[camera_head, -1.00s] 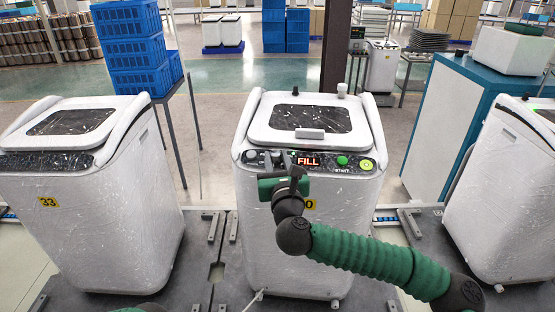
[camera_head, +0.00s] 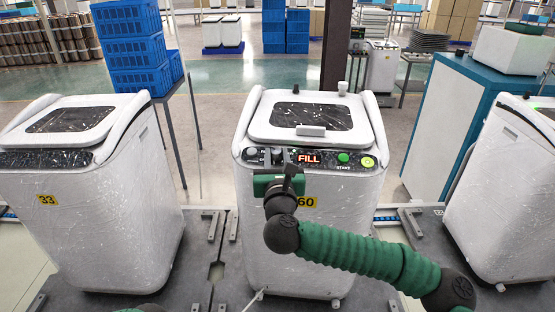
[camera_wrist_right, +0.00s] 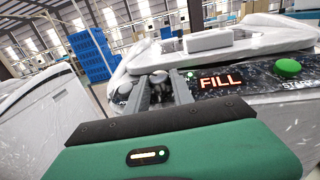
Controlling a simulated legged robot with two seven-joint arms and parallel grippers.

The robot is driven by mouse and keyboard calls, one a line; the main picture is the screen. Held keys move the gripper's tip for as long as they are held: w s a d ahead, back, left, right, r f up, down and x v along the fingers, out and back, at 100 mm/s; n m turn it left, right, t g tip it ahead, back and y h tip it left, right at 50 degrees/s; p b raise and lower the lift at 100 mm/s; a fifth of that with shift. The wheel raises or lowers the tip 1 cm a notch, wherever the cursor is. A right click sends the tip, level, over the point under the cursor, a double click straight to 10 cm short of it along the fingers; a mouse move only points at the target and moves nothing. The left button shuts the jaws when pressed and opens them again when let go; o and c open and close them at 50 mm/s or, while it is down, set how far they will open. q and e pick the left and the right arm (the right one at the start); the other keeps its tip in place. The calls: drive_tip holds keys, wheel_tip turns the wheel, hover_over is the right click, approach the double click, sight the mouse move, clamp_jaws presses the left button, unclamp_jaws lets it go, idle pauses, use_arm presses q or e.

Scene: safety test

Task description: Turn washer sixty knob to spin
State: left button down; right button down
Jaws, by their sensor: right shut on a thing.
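Washer sixty (camera_head: 312,228) is the white machine in the middle, with a yellow 60 label (camera_head: 306,202). Its dark panel has a red display (camera_head: 308,158) reading FILL, which also shows in the right wrist view (camera_wrist_right: 221,81). My right gripper (camera_head: 277,158) is at the left part of this panel. In the right wrist view, its two fingers are shut on a knob (camera_wrist_right: 159,77). The fingers partly hide the knob, so its pointer cannot be read. Another knob (camera_wrist_right: 124,91) is just left of the fingers. My left gripper is not in view.
A green START button (camera_head: 343,157) and a yellow-green button (camera_head: 367,162) are right of the display. Washer 33 (camera_head: 95,235) stands at left, another white washer (camera_head: 510,200) at right. Blue crates (camera_head: 134,50) are stacked behind.

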drive_tip(key=m+h+b, duration=0.2)
drive_tip(key=h, duration=0.1)
drive_tip(key=a+m+h+b, duration=0.1)
drive_tip(key=m, duration=0.1)
drive_tip(key=shift+f, duration=0.25)
drive_tip(key=m+g+h+b, duration=0.1)
drive_tip(key=m+h, duration=0.1)
drive_tip(key=h, duration=0.1)
drive_tip(key=shift+a+r, duration=0.1)
drive_tip(key=shift+a, duration=0.05)
drive_tip(key=shift+r+m+g+h, duration=0.1)
drive_tip(key=shift+m+g+h, duration=0.2)
drive_tip(key=shift+m+h, duration=0.35)
drive_tip(key=shift+w+a+r+m+g+h+p, duration=0.15)
drive_tip(key=shift+m+g+h+p, duration=0.15)
drive_tip(key=shift+m+h, duration=0.25)
drive_tip(key=shift+s+a+r+m+g+h+p, duration=0.1)
drive_tip(key=shift+m+g+h+p, duration=0.1)
drive_tip(key=shift+m+g+h, duration=0.25)
drive_tip(key=shift+w+r+m+g+h+p, duration=0.1)
drive_tip(key=shift+w+m+g+h+p, duration=0.05)
drive_tip(key=shift+m+g+h+p, duration=0.75)
drive_tip(key=shift+w+m+g+h+p, duration=0.1)
drive_tip(key=shift+m+g+h+p, duration=0.3)
drive_tip(key=shift+m+p, duration=0.45)
drive_tip(key=shift+f, duration=0.2)
